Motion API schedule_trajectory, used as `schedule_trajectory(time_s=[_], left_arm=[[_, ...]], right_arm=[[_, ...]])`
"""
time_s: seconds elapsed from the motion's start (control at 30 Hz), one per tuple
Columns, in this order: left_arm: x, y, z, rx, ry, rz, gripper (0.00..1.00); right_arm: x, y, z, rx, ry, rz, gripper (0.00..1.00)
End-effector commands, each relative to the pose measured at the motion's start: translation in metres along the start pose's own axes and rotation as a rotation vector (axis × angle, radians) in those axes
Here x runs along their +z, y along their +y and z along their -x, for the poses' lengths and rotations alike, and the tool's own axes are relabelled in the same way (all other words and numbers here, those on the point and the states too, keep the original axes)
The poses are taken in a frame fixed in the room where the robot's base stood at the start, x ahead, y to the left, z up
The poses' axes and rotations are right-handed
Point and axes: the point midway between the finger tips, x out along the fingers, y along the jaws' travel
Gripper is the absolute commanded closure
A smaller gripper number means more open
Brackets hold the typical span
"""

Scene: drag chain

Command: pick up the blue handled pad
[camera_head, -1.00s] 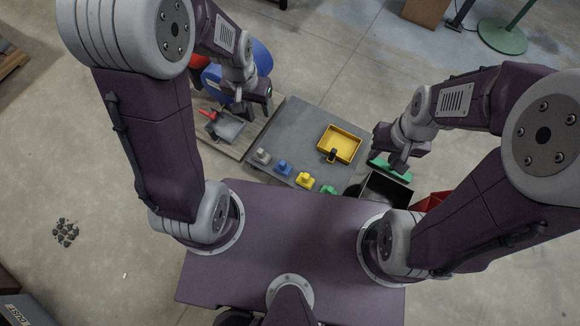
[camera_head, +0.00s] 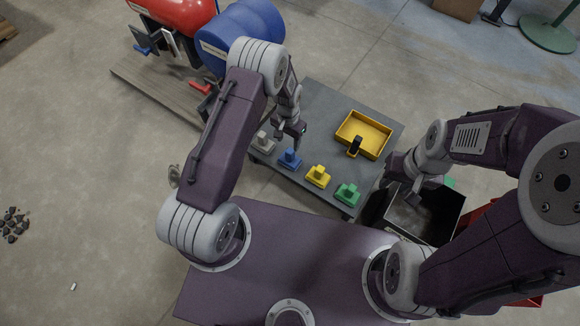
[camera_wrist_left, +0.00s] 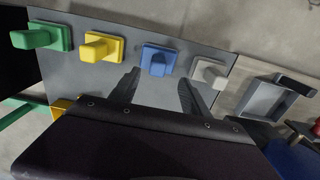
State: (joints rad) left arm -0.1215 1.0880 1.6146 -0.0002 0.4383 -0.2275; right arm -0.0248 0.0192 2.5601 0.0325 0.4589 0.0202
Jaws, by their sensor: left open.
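The blue handled pad (camera_head: 290,159) lies on the grey table near its front edge, between a grey pad (camera_head: 263,143) and a yellow pad (camera_head: 318,177). My left gripper (camera_head: 290,138) is open and empty above the table, just behind the blue pad in the head view. In the left wrist view the blue pad (camera_wrist_left: 157,61) shows handle up, beyond and between the two spread fingers (camera_wrist_left: 157,88), apart from them. My right gripper (camera_head: 416,185) hangs at the table's right side by a black bin; its jaws are too small to read.
A green pad (camera_head: 347,194) ends the row of pads. A yellow tray (camera_head: 363,135) with a black handle stands at the back right of the table. The black bin (camera_head: 440,222) stands to the right. Red and blue drums (camera_head: 245,25) lie at the back left. The table's middle is clear.

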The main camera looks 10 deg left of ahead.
Motion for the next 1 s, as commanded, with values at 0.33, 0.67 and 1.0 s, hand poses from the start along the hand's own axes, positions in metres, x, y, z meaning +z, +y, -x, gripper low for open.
schedule_trajectory(time_s=[0.33, 0.67, 1.0], left_arm=[[0.0, 0.001, -0.037, 0.0, -0.002, 0.0, 0.45], [-0.003, 0.003, -0.063, 0.0, 0.0, 0.0, 0.45], [-0.005, 0.004, -0.088, 0.0, 0.0, 0.001, 0.45]], right_arm=[[0.003, 0.001, -0.029, 0.0, 0.001, 0.0, 0.64], [0.005, 0.001, -0.054, 0.0, 0.001, 0.0, 0.64], [0.008, 0.001, -0.075, 0.0, 0.0, 0.0, 0.64]])
